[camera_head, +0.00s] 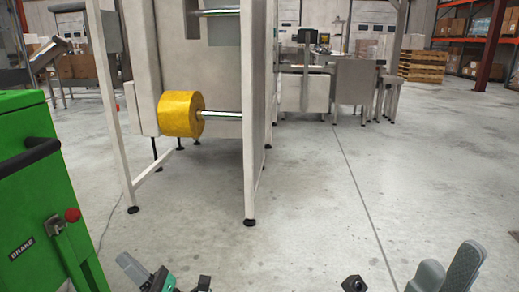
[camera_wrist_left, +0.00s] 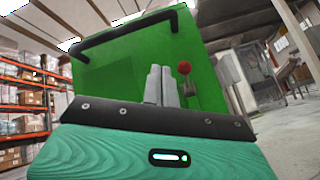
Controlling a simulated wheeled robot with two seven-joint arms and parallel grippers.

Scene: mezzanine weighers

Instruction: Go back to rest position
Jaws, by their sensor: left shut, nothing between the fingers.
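My left gripper (camera_wrist_left: 160,72) shows in the left wrist view with its two grey fingers side by side, shut and empty. Behind the fingers in that view is a green cart (camera_wrist_left: 120,75). Parts of my left arm and gripper (camera_head: 160,281) show at the bottom left of the head view, cut off by the frame edge. Parts of my right arm and gripper (camera_head: 446,272) show at the bottom right. The right gripper's jaw gap cannot be made out.
The green cart (camera_head: 35,190) with a red knob (camera_head: 72,215) and black handle stands close at the left. A white machine frame (camera_head: 252,120) with a yellow roll (camera_head: 180,113) stands ahead. Clear concrete floor (camera_head: 330,200) lies ahead right. Pallets (camera_head: 420,66) are far back.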

